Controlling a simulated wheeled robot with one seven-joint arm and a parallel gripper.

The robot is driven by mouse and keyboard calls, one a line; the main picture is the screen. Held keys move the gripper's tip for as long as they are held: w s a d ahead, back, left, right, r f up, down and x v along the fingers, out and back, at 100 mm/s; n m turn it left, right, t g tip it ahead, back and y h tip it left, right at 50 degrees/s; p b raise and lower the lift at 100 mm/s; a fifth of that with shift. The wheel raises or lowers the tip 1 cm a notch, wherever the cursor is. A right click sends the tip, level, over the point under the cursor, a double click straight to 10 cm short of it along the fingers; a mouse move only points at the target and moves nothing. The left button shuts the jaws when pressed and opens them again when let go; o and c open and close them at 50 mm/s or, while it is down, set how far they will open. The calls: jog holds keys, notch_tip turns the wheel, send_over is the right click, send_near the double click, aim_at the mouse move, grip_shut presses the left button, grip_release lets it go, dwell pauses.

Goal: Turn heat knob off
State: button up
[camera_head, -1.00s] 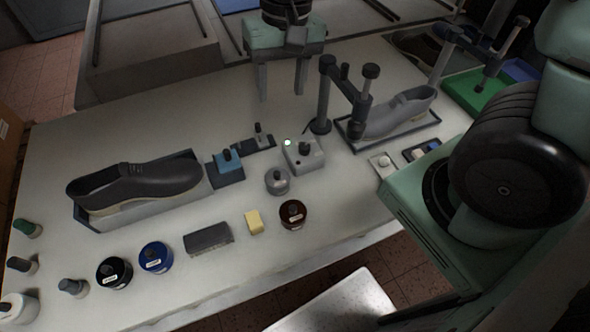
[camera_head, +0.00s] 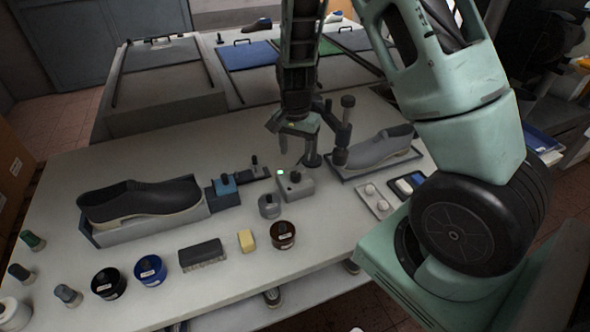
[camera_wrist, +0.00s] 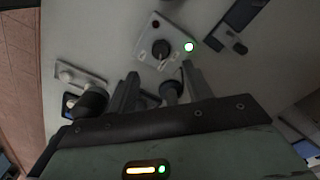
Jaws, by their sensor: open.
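The heat knob (camera_head: 295,176) is a dark round knob on top of a small light-grey box (camera_head: 305,189). A green light (camera_head: 281,172) glows beside it. In the wrist view the knob (camera_wrist: 160,48) shows a pointer, with the lit green light (camera_wrist: 189,47) to its right and an unlit dark red light (camera_wrist: 155,23) above it. My gripper (camera_head: 298,152) is open and empty, above and just behind the box in the head view. In the wrist view its two fingers (camera_wrist: 159,82) point toward the box, with the knob beyond their tips and apart from them.
A post stand (camera_head: 342,135) with dark knobs stands close to the right of my gripper, beside a grey shoe (camera_head: 380,148) in a tray. A grey jar (camera_head: 269,206) stands in front of the box. A blue-topped block (camera_head: 223,187) is to the left.

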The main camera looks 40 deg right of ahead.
aim_at(296, 174)
notch_tip(296, 174, down, 8)
jog(key=shift+f+p, duration=0.2)
jog(key=shift+p, duration=0.45)
jog(key=c, duration=1)
